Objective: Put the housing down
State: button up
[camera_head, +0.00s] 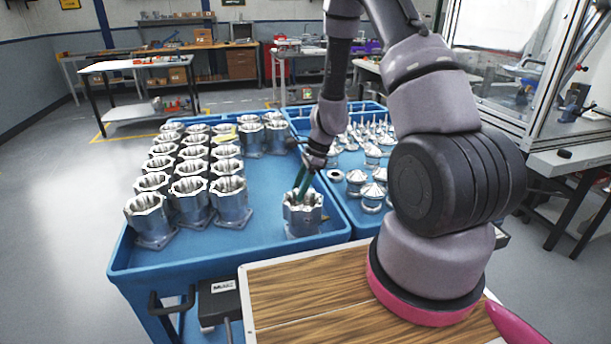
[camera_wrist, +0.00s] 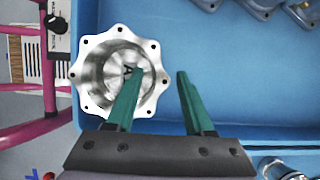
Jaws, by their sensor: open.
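A silver machined housing (camera_head: 302,222) stands upright on the blue tray top, near its front right corner. It has a scalloped flange with bolt holes, and its round bore faces up in the wrist view (camera_wrist: 88,78). My gripper (camera_head: 300,186) is directly above it, with green fingers pointing down. In the wrist view my gripper (camera_wrist: 157,76) is open. The left finger overlaps the bore and the right finger is outside the rim, over bare blue surface. I cannot tell whether either finger touches the wall.
Several similar housings (camera_head: 188,192) stand in rows on the left of the blue tray (camera_head: 262,240). A second blue tray (camera_head: 347,217) on the right holds several cone-shaped metal parts (camera_head: 372,196). Bare blue surface lies between the rows and the single housing.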

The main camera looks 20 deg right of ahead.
jog(key=s+d+r+n+t, duration=0.1)
jog(key=d+r+n, duration=0.1)
jog(key=r, duration=0.8)
jog(key=d+r+n, duration=0.1)
jog(key=d+r, duration=0.1)
jog(key=r, duration=0.8)
jog(key=s+d+r+n+t+h, duration=0.1)
jog(key=s+r+n+t+h, duration=0.1)
jog(key=s+r+n+t, duration=0.4)
jog(key=s+r+n, duration=0.5)
jog(key=s+r, duration=0.7)
jog(key=r, duration=0.3)
jog(key=shift+s+r, duration=0.15)
jog(key=shift+r, duration=0.25)
